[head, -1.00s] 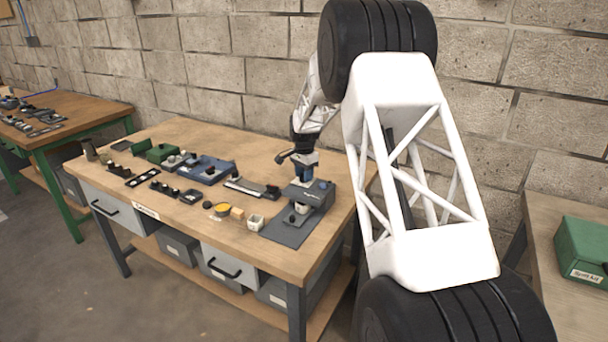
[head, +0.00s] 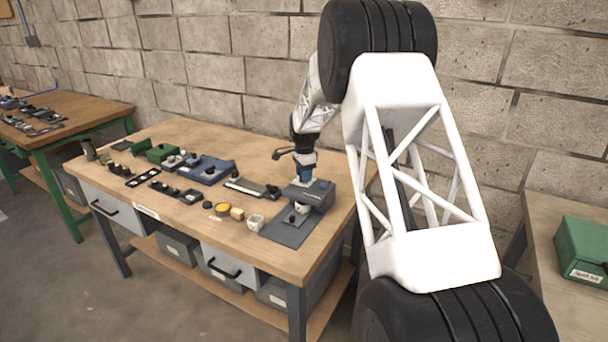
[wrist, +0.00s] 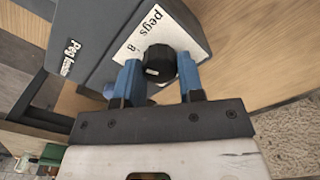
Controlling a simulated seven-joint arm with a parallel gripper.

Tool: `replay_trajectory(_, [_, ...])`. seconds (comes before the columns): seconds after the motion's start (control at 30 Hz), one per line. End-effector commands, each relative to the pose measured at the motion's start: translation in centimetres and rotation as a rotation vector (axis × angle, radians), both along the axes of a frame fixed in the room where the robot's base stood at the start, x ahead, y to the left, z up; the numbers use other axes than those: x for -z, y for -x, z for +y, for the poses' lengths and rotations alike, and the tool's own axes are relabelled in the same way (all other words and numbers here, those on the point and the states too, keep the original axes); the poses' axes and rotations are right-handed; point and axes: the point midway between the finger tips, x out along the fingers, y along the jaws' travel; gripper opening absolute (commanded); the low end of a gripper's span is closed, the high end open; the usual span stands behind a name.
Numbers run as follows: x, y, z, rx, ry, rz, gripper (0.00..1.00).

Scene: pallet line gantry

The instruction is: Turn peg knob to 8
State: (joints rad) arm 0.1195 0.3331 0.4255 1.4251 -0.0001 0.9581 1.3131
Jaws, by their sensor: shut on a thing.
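The peg knob (wrist: 160,62) is a black round knob with a small white mark, on a white plate (wrist: 133,30) printed "pegs" and one partly covered character. In the wrist view my gripper (wrist: 160,80) has its blue fingers on either side of the knob and is shut on it. The grey machine (wrist: 85,45) beside the plate is lettered "Peg" and a second word.
The machine stands on a dark base plate (head: 286,230) near the bench's right end. A white cup (head: 255,222), a yellow disc (head: 222,210) and a blue tray (head: 205,170) lie to its left. Bare wooden benchtop (head: 190,130) shows behind. A block wall is beyond.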

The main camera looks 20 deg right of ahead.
Motion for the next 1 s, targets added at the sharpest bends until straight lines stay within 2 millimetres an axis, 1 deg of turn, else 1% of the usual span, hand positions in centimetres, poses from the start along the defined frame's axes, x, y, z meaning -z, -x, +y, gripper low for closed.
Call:
replay_trajectory(0.03, [-0.2,-0.1,0.0,0.000,0.000,-0.002,0.40])
replay_trajectory(0.17, [-0.1,0.0,0.0,0.000,0.000,-0.002,0.60])
replay_trajectory(0.2, [-0.1,0.0,0.0,0.000,0.000,-0.001,0.61])
replay_trajectory(0.47, [-0.1,0.0,0.0,0.000,0.000,-0.001,0.61])
replay_trajectory(0.63, [-0.7,-0.1,0.0,0.000,0.000,-0.002,0.61])
replay_trajectory(0.77, [-1.9,-0.1,0.0,0.000,0.001,-0.002,0.61])
replay_trajectory(1.0, [-4.8,0.0,0.0,0.000,0.000,-0.001,0.61])
